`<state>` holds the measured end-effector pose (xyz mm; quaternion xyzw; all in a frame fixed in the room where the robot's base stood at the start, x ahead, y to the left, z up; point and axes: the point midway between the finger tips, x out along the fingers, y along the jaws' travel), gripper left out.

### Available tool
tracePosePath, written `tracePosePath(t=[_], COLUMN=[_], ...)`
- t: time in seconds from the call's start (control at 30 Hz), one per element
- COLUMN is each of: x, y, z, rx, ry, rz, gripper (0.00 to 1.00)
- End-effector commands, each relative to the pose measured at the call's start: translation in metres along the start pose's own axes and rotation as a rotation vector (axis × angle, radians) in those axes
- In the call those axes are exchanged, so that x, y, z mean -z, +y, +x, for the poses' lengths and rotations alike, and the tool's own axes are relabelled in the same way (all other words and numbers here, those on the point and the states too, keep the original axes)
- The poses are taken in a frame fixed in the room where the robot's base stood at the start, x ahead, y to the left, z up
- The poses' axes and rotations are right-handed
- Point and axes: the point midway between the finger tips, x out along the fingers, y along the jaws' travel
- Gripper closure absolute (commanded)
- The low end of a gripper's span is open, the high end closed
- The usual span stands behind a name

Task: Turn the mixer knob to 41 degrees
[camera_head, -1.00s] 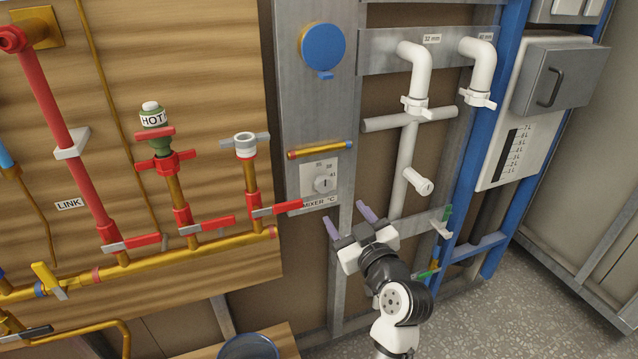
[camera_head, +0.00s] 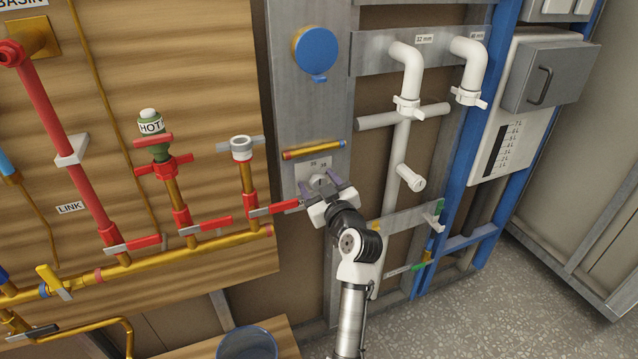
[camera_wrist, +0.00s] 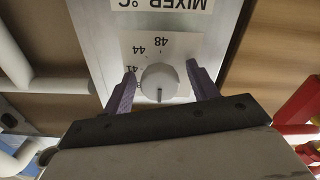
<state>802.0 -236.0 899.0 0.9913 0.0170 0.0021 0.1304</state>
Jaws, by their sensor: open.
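The mixer knob (camera_wrist: 159,83) is a round white dial with a dark pointer line, on a metal panel (camera_wrist: 100,30). In the wrist view the panel appears upside down, and the scale plate (camera_wrist: 160,44) shows 41, 44 and 48. The pointer line is towards the bottom of that view, away from these numbers. My gripper (camera_wrist: 160,82) is open, with one purple finger on each side of the knob; I cannot tell whether either touches it. In the head view my gripper (camera_head: 319,184) covers most of the knob (camera_head: 318,179).
A red lever (camera_head: 275,208) lies close to the left of my gripper. A copper and blue bar (camera_head: 314,150) and a blue disc (camera_head: 316,48) are above. White pipes (camera_head: 395,165) stand to the right.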

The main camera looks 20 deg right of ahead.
Motion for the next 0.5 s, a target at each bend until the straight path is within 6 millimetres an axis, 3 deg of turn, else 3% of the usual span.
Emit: tracePosePath(t=[0.07, 0.37, 0.5], x=[0.0001, 0.0001, 0.0001], y=[0.0000, 0.0001, 0.0001], z=[-0.0001, -0.0004, -0.0004], rx=[0.000, 0.000, 0.000], ry=[0.000, 0.000, 0.000], rz=[0.000, 0.000, 0.003], gripper=[0.44, 0.83, 0.86])
